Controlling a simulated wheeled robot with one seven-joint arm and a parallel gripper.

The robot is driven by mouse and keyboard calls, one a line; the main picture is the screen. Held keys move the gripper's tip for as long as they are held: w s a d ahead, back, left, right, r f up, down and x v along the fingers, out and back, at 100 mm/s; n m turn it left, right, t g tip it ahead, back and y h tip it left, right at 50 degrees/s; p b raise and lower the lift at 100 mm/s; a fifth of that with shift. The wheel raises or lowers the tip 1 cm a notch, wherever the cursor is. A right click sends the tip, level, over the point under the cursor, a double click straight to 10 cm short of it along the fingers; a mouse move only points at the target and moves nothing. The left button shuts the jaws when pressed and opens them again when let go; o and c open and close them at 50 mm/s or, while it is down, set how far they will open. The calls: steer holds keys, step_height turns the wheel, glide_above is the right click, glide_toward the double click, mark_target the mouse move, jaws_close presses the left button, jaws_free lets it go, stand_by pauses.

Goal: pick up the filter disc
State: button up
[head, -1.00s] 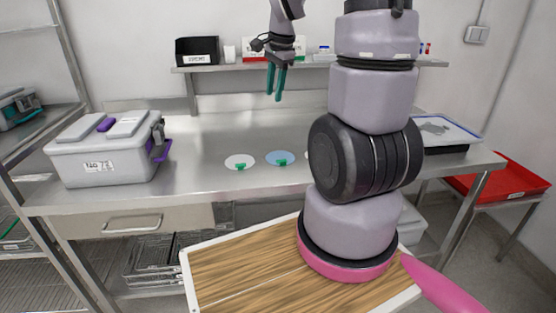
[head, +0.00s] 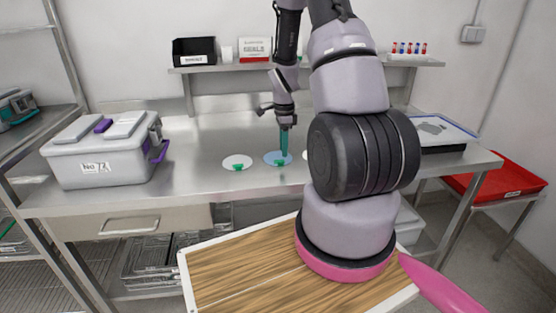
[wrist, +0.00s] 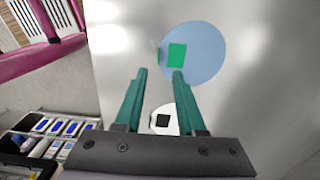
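Flat round discs lie on the steel bench. A blue disc (head: 272,159) with a green tab is in the middle of the row, and a white disc (head: 237,162) with a green tab lies to its left. A third pale disc (head: 307,155) is mostly hidden by my arm. My gripper (head: 284,153) points down over the blue disc. In the wrist view, my gripper (wrist: 160,73) is open and empty, with its fingertips just short of the green tab on the blue disc (wrist: 207,55). I cannot tell which disc is the filter disc.
A grey lidded box (head: 105,155) stands at the bench's left. A shelf (head: 225,67) at the back holds a black bin (head: 194,51) and a white carton (head: 254,49). A tray (head: 445,133) lies at the right. The bench between box and discs is clear.

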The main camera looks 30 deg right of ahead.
mark_target(278, 156)
step_height(278, 156, down, 5)
steer(key=shift+s+a+r, duration=0.1)
steer(key=shift+r, duration=0.05)
jaws_close()
steer(key=shift+r, duration=0.1)
